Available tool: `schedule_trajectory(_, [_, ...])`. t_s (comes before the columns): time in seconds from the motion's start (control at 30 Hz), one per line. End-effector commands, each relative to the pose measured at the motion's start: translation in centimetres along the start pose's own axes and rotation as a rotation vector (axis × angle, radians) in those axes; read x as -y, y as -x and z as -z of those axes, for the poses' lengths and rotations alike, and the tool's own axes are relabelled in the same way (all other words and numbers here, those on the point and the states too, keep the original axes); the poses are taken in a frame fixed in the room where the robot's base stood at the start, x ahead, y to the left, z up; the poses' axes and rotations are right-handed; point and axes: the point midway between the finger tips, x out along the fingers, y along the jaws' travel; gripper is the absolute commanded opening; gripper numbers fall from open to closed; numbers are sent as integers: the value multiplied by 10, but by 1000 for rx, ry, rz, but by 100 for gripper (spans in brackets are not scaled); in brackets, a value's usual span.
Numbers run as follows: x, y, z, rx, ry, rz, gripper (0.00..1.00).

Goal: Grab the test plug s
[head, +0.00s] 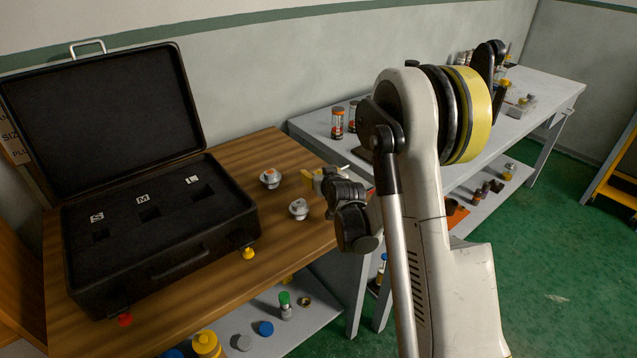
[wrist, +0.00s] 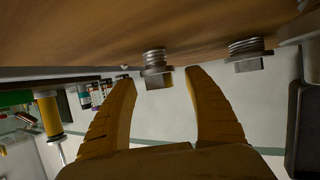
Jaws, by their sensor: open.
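Two grey metal test plugs stand on the wooden bench, a rear one (head: 270,178) and a nearer, slightly smaller one (head: 298,209). I cannot read a size letter on either. My gripper (head: 311,176) is just right of them, its yellow fingers partly hidden. In the upside-down wrist view my gripper (wrist: 158,78) is open and empty, with a smaller threaded plug (wrist: 155,68) lined up between the fingertips. A wider plug (wrist: 247,54) is outside the right finger. The open black case (head: 165,262) has slots marked S, M and L, which look empty.
The wooden bench (head: 280,150) has free room around the plugs. The case's raised lid (head: 105,115) stands at the left. A grey bench (head: 315,122) with jars is at the right. A lower shelf (head: 285,325) holds coloured caps.

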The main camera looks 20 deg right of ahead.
Motion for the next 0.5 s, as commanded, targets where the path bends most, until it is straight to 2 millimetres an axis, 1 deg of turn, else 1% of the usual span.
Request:
schedule_trajectory(0.1, [0,1,1,0,0,0,61])
schedule_trajectory(0.13, [0,1,1,0,0,0,60])
schedule_trajectory(0.17, [0,1,1,0,0,0,50])
schedule_trajectory(0.2, [0,1,1,0,0,0,38])
schedule_trajectory(0.27, [0,1,1,0,0,0,20])
schedule_trajectory(0.3, [0,1,1,0,0,0,8])
schedule_trajectory(0.33, [0,1,1,0,0,0,0])
schedule_trajectory(0.5, [0,1,1,0,0,0,0])
